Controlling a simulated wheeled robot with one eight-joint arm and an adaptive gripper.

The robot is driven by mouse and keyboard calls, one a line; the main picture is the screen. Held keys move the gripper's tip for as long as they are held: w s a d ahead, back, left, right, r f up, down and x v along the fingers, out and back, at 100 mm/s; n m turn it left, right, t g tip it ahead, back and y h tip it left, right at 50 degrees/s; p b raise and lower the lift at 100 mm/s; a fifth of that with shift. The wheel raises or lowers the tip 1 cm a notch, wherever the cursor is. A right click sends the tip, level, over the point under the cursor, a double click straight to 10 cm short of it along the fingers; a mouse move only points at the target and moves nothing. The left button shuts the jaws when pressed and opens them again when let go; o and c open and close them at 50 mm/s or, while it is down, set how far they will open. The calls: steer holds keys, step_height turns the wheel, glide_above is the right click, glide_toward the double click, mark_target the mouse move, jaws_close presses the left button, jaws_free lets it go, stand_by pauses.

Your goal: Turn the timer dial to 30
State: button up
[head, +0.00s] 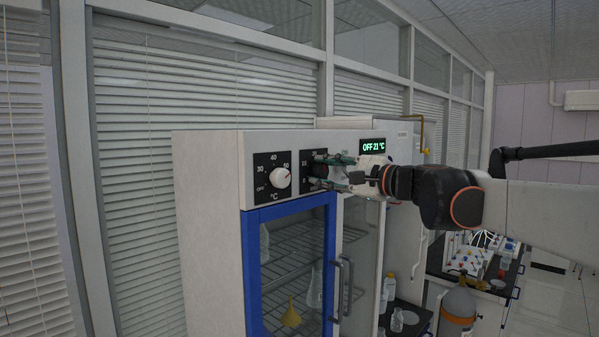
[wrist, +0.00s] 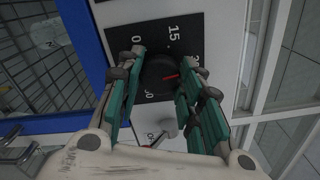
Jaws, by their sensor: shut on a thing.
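The timer dial (wrist: 158,72) is a dark round knob on a black panel (wrist: 185,30) with white marks. My gripper (wrist: 160,76) is shut on it, one teal-padded finger on each side. The knob's red line points to the right in the wrist view. The "15" and a "0" show above the knob; the mark at the upper right is partly hidden by a finger, and one below is hard to read. In the head view my gripper (head: 322,171) covers the timer dial, and only part of its panel (head: 306,158) shows.
A white temperature dial (head: 280,179) with a red pointer sits left of the timer. A display (head: 373,146) reads "OFF 21 °C". Below is a blue-framed glass door (head: 252,270) with a handle and glassware inside. A gas cylinder (head: 459,303) stands at lower right.

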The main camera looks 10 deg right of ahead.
steer(key=shift+s+m, duration=0.2)
steer(key=shift+m, duration=0.4)
steer(key=o, duration=1.1)
steer(key=shift+w, duration=0.1)
steer(key=shift+c, duration=0.2)
